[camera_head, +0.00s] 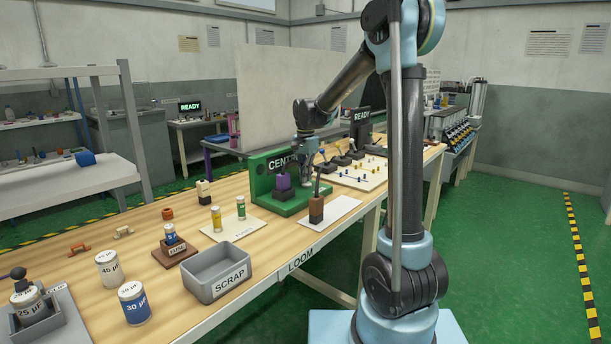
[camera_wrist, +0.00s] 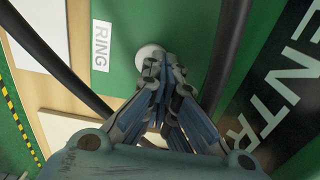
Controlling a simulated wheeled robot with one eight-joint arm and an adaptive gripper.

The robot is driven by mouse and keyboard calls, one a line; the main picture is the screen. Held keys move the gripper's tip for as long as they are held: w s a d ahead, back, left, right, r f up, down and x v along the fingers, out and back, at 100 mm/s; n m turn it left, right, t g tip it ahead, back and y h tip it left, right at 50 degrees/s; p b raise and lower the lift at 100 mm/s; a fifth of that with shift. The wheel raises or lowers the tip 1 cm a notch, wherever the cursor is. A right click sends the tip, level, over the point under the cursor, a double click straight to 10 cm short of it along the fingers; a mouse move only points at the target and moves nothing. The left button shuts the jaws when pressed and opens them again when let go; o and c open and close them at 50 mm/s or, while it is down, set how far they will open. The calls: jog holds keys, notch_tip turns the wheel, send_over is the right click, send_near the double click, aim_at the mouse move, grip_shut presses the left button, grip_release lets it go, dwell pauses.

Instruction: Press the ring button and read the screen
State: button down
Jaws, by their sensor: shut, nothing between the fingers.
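In the wrist view a white round button (camera_wrist: 149,55) sits on a green surface beside a white label reading RING (camera_wrist: 100,48). My gripper (camera_wrist: 163,72) is shut and empty, its fingertips at the button's near edge and partly covering it. I cannot tell whether they touch it. In the head view my gripper (camera_head: 306,183) points down over the green fixture (camera_head: 290,204) with the CENT… panel, and the button is hidden there. A dark screen (camera_head: 362,116) behind it reads READY. Another screen (camera_head: 190,107) farther back also reads READY.
A purple block (camera_head: 283,182) on a dark base stands left of my gripper on the fixture. A brown block with a dark rod (camera_head: 316,208) stands in front. A grey SCRAP bin (camera_head: 219,272), cans and small parts occupy the wooden bench's near end. A pegboard (camera_head: 352,173) lies behind.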

jog(key=shift+w+r, duration=0.3)
jog(key=shift+w, duration=0.05)
notch_tip(320, 180, up, 13)
jog(key=s, duration=0.1)
jog(key=shift+r, duration=0.15)
dwell(0.3)
jog(key=s+d+f+n, duration=0.2)
jog(key=s+d+f, duration=0.1)
jog(key=s+d, duration=0.6)
jog(key=s+d+f+n, duration=0.2)
jog(key=s+d+f, duration=0.2)
jog(key=s+f, duration=0.2)
jog(key=s+d+f+n+t, duration=0.1)
jog(key=s+d+f+n, duration=0.1)
jog(key=s+d+f, duration=0.2)
jog(key=s+d+f+n+t, duration=0.1)
jog(key=s+d+f, duration=0.3)
jog(key=s+f, duration=0.6)
jog(key=s+n, duration=0.1)
jog(key=s, duration=0.2)
jog(key=shift+s+d, duration=0.35)
jog(key=shift+d, duration=0.05)
